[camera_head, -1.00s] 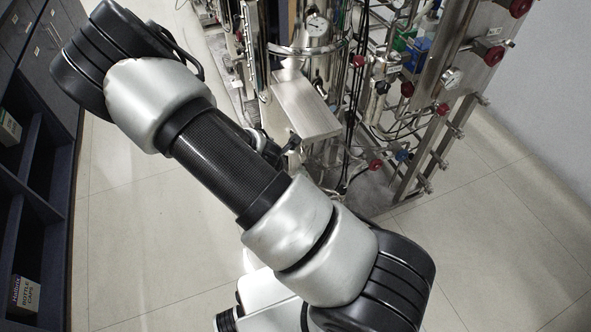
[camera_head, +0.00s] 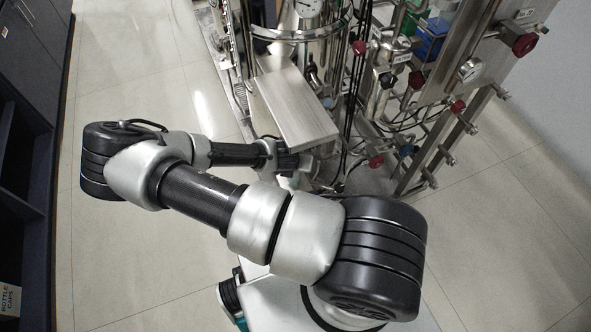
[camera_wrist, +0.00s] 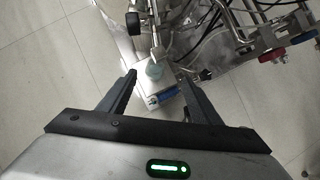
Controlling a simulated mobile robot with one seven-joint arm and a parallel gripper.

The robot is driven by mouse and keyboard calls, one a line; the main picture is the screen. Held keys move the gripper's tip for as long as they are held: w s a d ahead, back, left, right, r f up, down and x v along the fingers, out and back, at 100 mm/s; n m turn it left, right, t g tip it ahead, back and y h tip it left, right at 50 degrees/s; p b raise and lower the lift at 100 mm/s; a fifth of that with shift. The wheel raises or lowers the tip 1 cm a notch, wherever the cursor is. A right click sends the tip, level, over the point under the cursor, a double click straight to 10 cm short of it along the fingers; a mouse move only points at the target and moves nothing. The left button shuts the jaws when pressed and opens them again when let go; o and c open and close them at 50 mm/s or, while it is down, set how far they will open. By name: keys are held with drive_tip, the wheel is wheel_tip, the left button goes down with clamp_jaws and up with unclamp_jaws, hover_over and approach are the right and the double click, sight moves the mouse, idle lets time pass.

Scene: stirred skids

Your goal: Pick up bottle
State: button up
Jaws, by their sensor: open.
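In the wrist view my gripper (camera_wrist: 159,78) is open, its two dark fingers apart with nothing held between them. Beyond the fingertips, a small teal-grey rounded thing (camera_wrist: 153,71) shows at a pale box-like piece (camera_wrist: 150,88) with a blue part. It may be the bottle, but it is too small to tell. In the head view my arm reaches toward the metal skid, and its far end is by the skid's lower part. The fingers cannot be made out there, and I see no clear bottle.
The metal skid (camera_head: 345,95) with pipes, red knobs and cables stands close beyond my arm. A slanted metal plate (camera_head: 297,103) juts out from it. Dark shelving (camera_head: 30,150) lines the left, with a bottle-caps box (camera_head: 8,300). The pale floor (camera_head: 150,75) between is clear.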

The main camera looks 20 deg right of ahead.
drive_tip(key=b, duration=0.5)
hover_over(295, 176)
wheel_tip(295, 176, down, 6)
drive_tip(key=shift+f, duration=0.1)
drive_tip(key=b+x, duration=0.2)
drive_tip(key=a+b+x, duration=0.1)
drive_tip(key=b+x, duration=0.1)
drive_tip(key=shift+d+f, duration=0.1)
drive_tip(key=shift+f, duration=0.1)
drive_tip(key=shift+w+d+f+b, duration=0.15)
drive_tip(key=shift+f+b, duration=0.15)
drive_tip(key=shift+r, duration=0.15)
drive_tip(key=shift+c, duration=0.2)
clamp_jaws()
